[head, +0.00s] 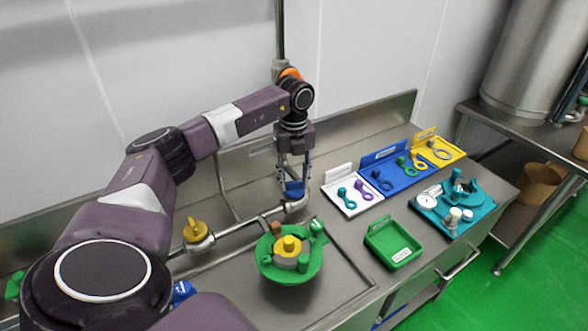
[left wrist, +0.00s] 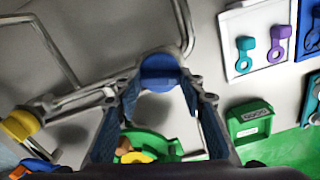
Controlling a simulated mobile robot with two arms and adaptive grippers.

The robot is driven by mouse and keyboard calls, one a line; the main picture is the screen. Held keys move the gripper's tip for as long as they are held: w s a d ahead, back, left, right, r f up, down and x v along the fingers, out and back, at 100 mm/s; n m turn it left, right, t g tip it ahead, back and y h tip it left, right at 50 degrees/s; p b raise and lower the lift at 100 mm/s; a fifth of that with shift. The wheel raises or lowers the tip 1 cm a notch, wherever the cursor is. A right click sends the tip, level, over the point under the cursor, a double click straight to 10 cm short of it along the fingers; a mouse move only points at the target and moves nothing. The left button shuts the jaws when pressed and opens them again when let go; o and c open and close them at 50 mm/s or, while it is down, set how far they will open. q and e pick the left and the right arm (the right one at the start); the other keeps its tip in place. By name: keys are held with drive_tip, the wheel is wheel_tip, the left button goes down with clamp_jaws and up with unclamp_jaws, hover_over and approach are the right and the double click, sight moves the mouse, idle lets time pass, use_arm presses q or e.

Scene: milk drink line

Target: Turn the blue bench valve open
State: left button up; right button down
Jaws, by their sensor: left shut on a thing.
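The blue bench valve (head: 294,188) sits on the metal pipe at the back of the steel bench, its blue handle partly hidden by my fingers. My left gripper (head: 293,176) points down over it and is shut on the blue handle. In the left wrist view the blue handle (left wrist: 160,70) lies between the two fingertips of my left gripper (left wrist: 163,80). How far the handle is turned cannot be told. My right gripper is not in view.
A yellow valve (head: 195,230) is on the same pipe to the left. A green round fixture (head: 268,272) stands in front of the blue valve. To the right are a green tray (head: 371,236), coloured tool boards (head: 409,185) and a teal fixture (head: 482,221).

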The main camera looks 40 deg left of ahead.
sight(294, 181)
use_arm(q)
drive_tip(key=shift+w+a+r+n+p, duration=0.1)
drive_tip(key=shift+n+p, duration=0.1)
drive_tip(key=shift+n, duration=0.6)
drive_tip(key=shift+r+n+p, duration=0.1)
drive_tip(key=shift+n+p, duration=0.05)
drive_tip(key=shift+n, duration=0.65)
drive_tip(key=o, duration=1.2)
drive_tip(key=shift+f, duration=0.15)
drive_tip(key=shift+c, duration=0.2)
wheel_tip(294, 181, up, 12)
